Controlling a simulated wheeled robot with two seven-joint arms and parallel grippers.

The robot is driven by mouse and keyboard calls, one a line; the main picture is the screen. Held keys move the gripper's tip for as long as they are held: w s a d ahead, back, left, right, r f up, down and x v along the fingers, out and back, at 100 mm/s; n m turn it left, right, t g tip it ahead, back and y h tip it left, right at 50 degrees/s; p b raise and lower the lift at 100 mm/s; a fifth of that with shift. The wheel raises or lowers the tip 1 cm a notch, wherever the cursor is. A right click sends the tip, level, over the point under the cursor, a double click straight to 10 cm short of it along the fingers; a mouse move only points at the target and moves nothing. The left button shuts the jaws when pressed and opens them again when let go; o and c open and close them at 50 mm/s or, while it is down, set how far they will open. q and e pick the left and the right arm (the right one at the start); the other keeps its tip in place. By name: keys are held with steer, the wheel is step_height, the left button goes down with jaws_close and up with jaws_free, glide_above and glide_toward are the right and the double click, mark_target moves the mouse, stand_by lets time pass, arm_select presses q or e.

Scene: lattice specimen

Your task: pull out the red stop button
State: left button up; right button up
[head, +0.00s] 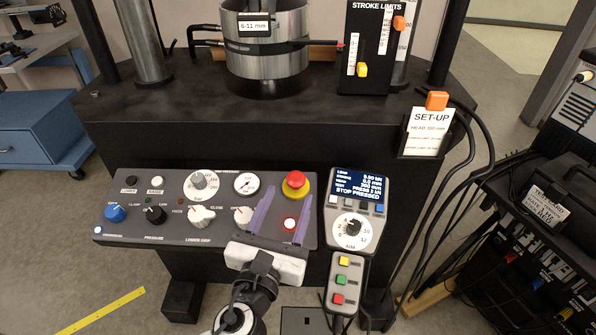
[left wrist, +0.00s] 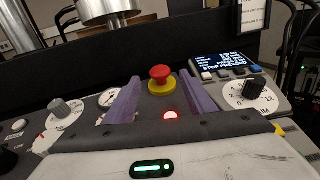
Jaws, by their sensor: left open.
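The red stop button (head: 295,179) is a mushroom head on a yellow collar at the upper right of the grey control panel (head: 150,232). It also shows in the left wrist view (left wrist: 160,73), between and beyond the two purple fingers. My left gripper (head: 272,195) is open and empty, with its fingers apart and pointing toward the button. I see no contact with the button. A lit red lamp (head: 290,223) on the panel shows between the fingers. The small display (head: 359,188) right of the panel reads "STOP PRESSED". My right gripper is not in view.
Dials, knobs and a gauge (head: 246,184) fill the panel left of the button. A handset with coloured buttons (head: 343,283) hangs below the display unit. The black machine table (head: 170,110) rises behind the panel. Cables and a set-up card (head: 430,131) are at the right.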

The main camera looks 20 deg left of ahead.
mark_target(294, 184)
arm_select(q)
steer(key=w, duration=0.7)
steer(key=shift+w+a, duration=0.25)
steer(key=shift+w, duration=0.1)
steer(key=shift+c, duration=0.4)
jaws_close()
